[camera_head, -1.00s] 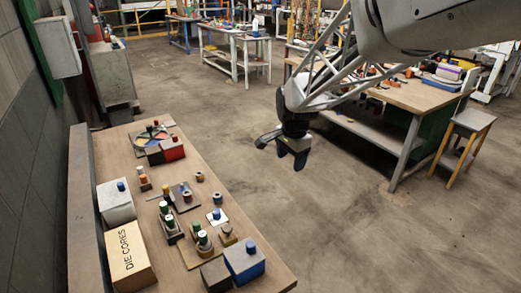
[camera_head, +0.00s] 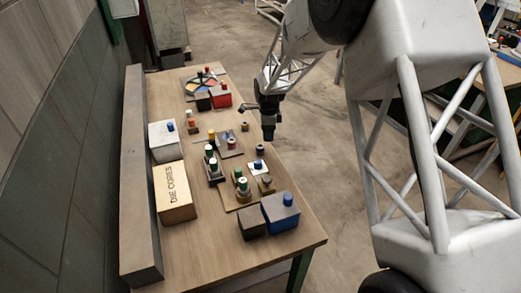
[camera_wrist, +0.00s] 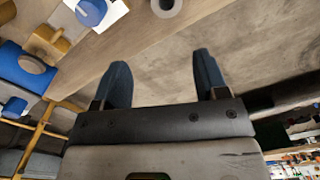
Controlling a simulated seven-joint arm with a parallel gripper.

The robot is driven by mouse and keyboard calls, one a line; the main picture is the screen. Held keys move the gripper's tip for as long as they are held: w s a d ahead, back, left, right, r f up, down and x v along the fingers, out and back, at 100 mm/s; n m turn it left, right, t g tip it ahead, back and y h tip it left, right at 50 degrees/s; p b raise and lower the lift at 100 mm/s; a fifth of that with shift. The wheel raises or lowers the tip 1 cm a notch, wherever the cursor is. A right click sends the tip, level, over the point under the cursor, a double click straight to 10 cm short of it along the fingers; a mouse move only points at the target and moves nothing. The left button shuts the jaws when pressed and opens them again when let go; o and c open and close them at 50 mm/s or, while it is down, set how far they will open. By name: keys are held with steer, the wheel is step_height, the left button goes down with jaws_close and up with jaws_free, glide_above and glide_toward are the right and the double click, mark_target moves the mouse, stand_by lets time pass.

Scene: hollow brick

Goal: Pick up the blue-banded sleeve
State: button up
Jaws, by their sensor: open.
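I cannot make out a blue band on any sleeve. Two small dark hollow sleeves stand near the table's right edge: one nearer (camera_head: 260,149) and one farther (camera_head: 245,127). One grey hollow sleeve (camera_wrist: 166,6) shows at the top of the wrist view, cut by the frame. A blue cylinder (camera_head: 258,164) stands on a white plate just nearer; it also shows in the wrist view (camera_wrist: 91,12). My gripper (camera_head: 260,121) is open and empty, near the table's right edge and close to the sleeves; its two fingers (camera_wrist: 161,60) point over bare floor.
The table (camera_head: 290,242) also holds a DIE CORES box (camera_head: 174,193), a white box (camera_head: 165,143), a blue block (camera_head: 281,212), a dark block (camera_head: 251,224), a red block (camera_head: 221,96) and several green-topped pieces. A long beam (camera_head: 140,180) lines the left edge. The front is clear.

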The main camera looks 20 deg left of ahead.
mark_target(260, 148)
steer(key=a+f, duration=0.2)
steer(key=shift+a+f, duration=0.25)
steer(key=shift+a, duration=0.05)
steer(key=shift+f, duration=1.3)
steer(key=shift+f, duration=0.1)
steer(key=shift+a+f, duration=0.2)
steer(key=shift+f, duration=1.05)
steer(key=shift+a+f, duration=0.15)
steer(key=shift+f, duration=1.1)
steer(key=shift+c, duration=0.2)
